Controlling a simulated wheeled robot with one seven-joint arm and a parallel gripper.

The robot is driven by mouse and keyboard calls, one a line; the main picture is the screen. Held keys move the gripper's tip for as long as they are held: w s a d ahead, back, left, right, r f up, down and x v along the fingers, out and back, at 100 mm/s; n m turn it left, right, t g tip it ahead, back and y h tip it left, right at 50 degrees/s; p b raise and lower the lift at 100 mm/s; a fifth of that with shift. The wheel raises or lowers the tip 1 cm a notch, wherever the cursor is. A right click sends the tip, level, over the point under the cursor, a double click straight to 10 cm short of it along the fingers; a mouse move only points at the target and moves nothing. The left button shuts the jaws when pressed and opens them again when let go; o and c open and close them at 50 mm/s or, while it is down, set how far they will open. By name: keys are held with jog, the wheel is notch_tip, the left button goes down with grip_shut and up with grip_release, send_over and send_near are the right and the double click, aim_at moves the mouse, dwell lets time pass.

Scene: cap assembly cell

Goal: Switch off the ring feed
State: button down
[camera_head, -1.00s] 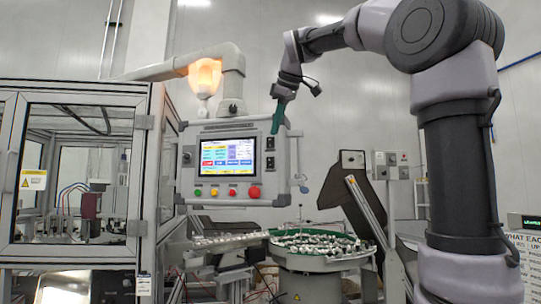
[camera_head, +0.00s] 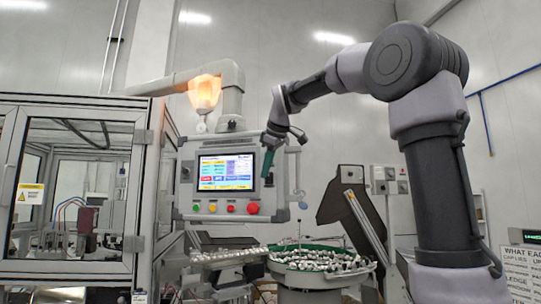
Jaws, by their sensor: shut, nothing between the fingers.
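The control panel (camera_head: 277,203) hangs from a grey arm, with a lit touch screen (camera_head: 226,172) and a row of buttons below it. A large red button (camera_head: 253,208) is at the right end of that row. My gripper (camera_head: 266,174) has green fingers, shut and empty, pointing down at the strip right of the screen. It covers the two black switches on that strip, so their positions are hidden. I cannot tell whether the fingertips touch the panel.
A round feeder bowl with a green rim (camera_head: 300,246) holds many small parts below the panel. A linear track (camera_head: 225,256) with parts runs to its left. A glazed machine enclosure (camera_head: 141,200) stands at left. A lamp (camera_head: 204,92) glows orange above the panel.

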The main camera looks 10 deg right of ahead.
aim_at(266, 181)
jog(key=shift+w+d+r, duration=0.1)
jog(key=shift+w+d, duration=0.2)
jog(key=shift+w, duration=0.3)
jog(key=shift+w+d+r, duration=0.1)
jog(key=shift+w+d, duration=0.2)
jog(key=shift+w, duration=0.25)
jog(key=shift+w+d+r, duration=0.1)
jog(key=shift+w+d, duration=0.2)
jog(key=shift+w, duration=0.3)
jog(key=shift+w+d, duration=0.15)
jog(key=shift+w, duration=0.1)
jog(key=shift+r, duration=0.15)
jog(key=shift+r, duration=0.7)
